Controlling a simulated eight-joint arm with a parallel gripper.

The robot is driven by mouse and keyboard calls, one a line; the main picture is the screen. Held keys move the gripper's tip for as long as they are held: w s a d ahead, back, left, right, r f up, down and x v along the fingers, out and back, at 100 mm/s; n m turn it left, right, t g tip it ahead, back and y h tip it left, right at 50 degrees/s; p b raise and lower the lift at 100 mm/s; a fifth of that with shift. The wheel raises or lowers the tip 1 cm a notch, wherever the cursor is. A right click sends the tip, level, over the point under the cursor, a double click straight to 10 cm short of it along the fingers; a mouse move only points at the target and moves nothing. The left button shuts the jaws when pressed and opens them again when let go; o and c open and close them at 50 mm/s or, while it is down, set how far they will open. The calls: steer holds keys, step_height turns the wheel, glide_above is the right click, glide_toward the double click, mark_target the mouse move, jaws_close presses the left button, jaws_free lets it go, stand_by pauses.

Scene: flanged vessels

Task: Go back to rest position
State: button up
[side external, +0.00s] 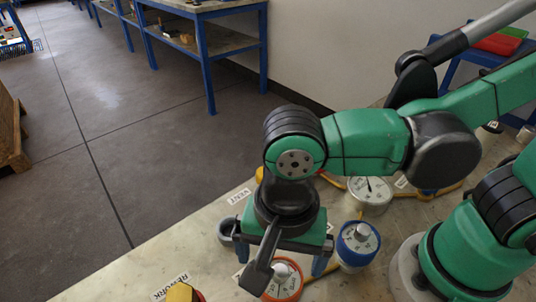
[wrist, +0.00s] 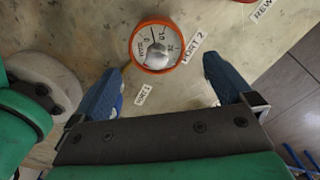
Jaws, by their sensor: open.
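My gripper (side external: 281,264) hangs pointing down over the pale worktop, its two blue fingers spread apart. In the wrist view my gripper (wrist: 162,72) is open, with nothing between the fingers. An orange-rimmed dial vessel (side external: 283,283) with a white face and a pale centre knob stands close by the fingers; my gripper partly covers it in the side view. In the wrist view the orange-rimmed vessel (wrist: 143,57) is just beyond the fingertips, by the "PORT 2" label. Whether a finger touches it I cannot tell.
A blue vessel (side external: 357,243) stands right of my gripper, with a white-faced gauge (side external: 370,191) behind it and yellow hose around. A red and yellow item (side external: 183,293) is at the front edge by "REWORK". Open floor lies left.

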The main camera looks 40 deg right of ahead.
steer(key=w+d+r+n+t, duration=0.2)
steer(key=w+d+n, duration=0.3)
steer(key=d, duration=0.4)
steer(key=w+d+r+n+t, duration=0.2)
steer(key=w+d+n+t, duration=0.2)
steer(key=d, duration=0.5)
steer(key=shift+w+d+r+n+t, duration=0.15)
steer(key=shift+w+r+n+t, duration=0.25)
steer(key=shift+n, duration=0.3)
